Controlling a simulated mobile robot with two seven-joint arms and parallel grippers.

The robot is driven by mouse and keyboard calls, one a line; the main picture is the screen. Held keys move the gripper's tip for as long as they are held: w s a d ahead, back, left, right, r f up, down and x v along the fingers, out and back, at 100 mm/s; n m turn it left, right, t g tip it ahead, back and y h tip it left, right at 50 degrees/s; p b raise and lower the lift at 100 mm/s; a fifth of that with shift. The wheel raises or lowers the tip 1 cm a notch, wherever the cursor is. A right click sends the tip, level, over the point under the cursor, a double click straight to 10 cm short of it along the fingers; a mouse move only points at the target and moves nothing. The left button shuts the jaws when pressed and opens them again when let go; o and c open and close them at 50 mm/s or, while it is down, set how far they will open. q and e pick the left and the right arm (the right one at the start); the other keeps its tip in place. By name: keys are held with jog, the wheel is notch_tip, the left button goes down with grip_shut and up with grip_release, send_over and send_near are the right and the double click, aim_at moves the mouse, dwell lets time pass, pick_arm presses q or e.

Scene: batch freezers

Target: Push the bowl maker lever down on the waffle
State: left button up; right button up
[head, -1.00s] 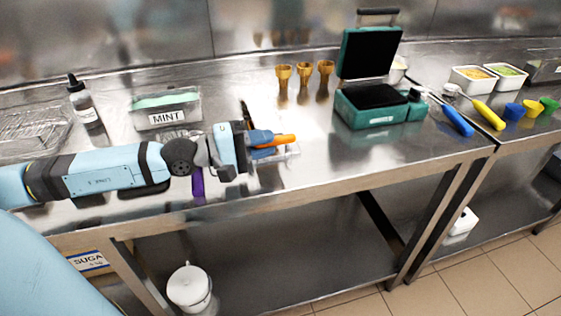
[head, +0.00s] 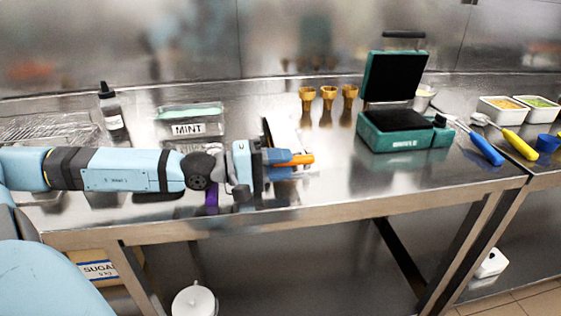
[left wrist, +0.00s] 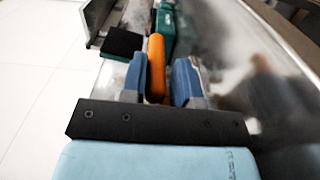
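The teal bowl maker (head: 405,145) stands on the steel counter with its lid (head: 396,77) raised upright. Its lever, a dark bar (head: 404,36), is at the top of the open lid. The base plate is dark; no waffle can be made out on it. My left gripper (head: 290,158) is left of the maker and apart from it, low over the counter. In the left wrist view its blue fingers close around an orange handle (left wrist: 157,66), which points forward. The maker also shows there (left wrist: 165,22), ahead of the fingers. My right gripper is out of view.
Several gold cones (head: 328,94) stand behind, between gripper and maker. A mint tub (head: 188,125) and a bottle (head: 113,115) are at left. Blue- and yellow-handled scoops (head: 487,150) (head: 520,146) lie right of the maker. The counter's front edge runs below my arm.

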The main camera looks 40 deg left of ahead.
pick_arm(q)
jog(key=shift+o, duration=1.3)
jog(key=shift+w+f, duration=0.1)
jog(key=shift+d, duration=0.1)
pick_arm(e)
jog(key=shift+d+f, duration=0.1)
pick_arm(q)
jog(key=shift+r, duration=0.35)
notch_tip(320, 180, up, 19)
jog(key=p, duration=0.4)
jog(key=shift+r+p, duration=0.2)
jog(key=shift+p, duration=0.15)
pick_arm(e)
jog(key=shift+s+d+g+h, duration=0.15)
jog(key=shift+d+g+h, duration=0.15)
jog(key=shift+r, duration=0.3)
